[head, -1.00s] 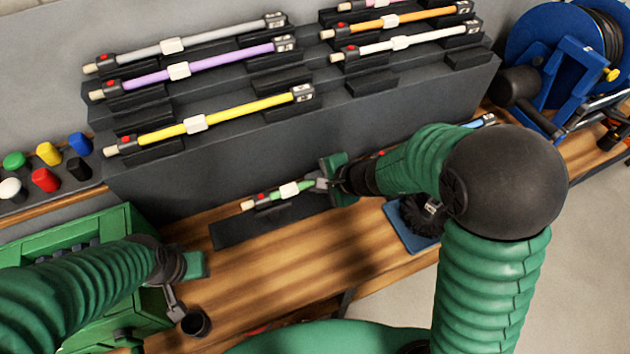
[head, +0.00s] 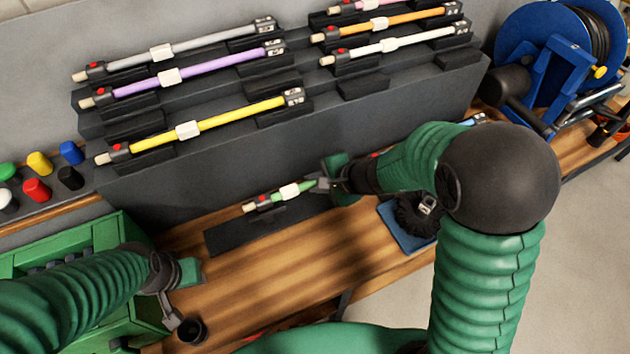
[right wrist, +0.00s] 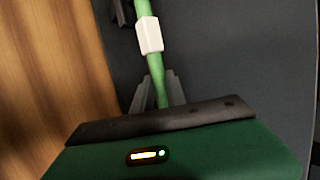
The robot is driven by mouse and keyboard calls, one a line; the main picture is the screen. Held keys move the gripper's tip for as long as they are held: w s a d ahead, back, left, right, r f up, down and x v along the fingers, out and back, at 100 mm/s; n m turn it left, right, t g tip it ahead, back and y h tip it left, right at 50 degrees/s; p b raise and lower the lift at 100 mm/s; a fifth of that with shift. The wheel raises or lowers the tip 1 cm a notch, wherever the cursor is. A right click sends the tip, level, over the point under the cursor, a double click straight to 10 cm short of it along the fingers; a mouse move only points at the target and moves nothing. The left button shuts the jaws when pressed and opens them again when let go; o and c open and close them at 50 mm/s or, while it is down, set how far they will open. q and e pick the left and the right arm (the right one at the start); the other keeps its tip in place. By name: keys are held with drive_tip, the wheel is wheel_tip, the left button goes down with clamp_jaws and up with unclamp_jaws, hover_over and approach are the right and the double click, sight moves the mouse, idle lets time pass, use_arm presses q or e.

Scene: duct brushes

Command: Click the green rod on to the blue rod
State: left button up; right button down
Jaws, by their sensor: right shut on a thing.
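The green rod (head: 306,186) lies low in front of the dark rack, with a white label, a red button and a pale tip at its left end. It also shows in the right wrist view (right wrist: 158,75). My right gripper (head: 322,184) is shut on the green rod near its right part; its fingers in the right wrist view (right wrist: 158,92) are on either side of the rod. A short light-blue piece, probably the blue rod (head: 478,119), shows behind my right arm; most of it is hidden. My left gripper (head: 172,307) hangs at the lower left, near a small black cup; its finger gap is unclear.
The stepped dark rack (head: 250,160) holds several rods: grey, purple, yellow, orange, white and pink. A black holder (head: 225,237) lies on the wooden bench (head: 290,260). A blue mat with a black brush head (head: 415,215) is at right, a blue reel (head: 540,50) behind. Coloured caps stand left.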

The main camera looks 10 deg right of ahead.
use_arm(q)
drive_tip(key=shift+r, duration=0.1)
use_arm(e)
drive_tip(key=shift+w+d, duration=0.25)
drive_tip(key=shift+d, duration=0.95)
drive_tip(key=c, duration=1.3)
unclamp_jaws()
drive_tip(key=shift+o, duration=0.2)
drive_tip(key=p+v, duration=0.4)
drive_tip(key=v, duration=1.2)
use_arm(q)
drive_tip(key=v, duration=0.2)
drive_tip(key=w+v, duration=0.1)
drive_tip(key=v, duration=0.1)
drive_tip(key=shift+r, duration=0.1)
use_arm(e)
drive_tip(key=s+a+f+n+g+h, duration=0.1)
drive_tip(key=s+f+n+g+h, duration=0.3)
drive_tip(key=s+f+n, duration=0.4)
drive_tip(key=f+n+h, duration=0.1)
drive_tip(key=n, duration=0.5)
drive_tip(key=shift+s+a+n, duration=0.2)
drive_tip(key=shift+s+n, duration=0.1)
drive_tip(key=shift+s, duration=0.05)
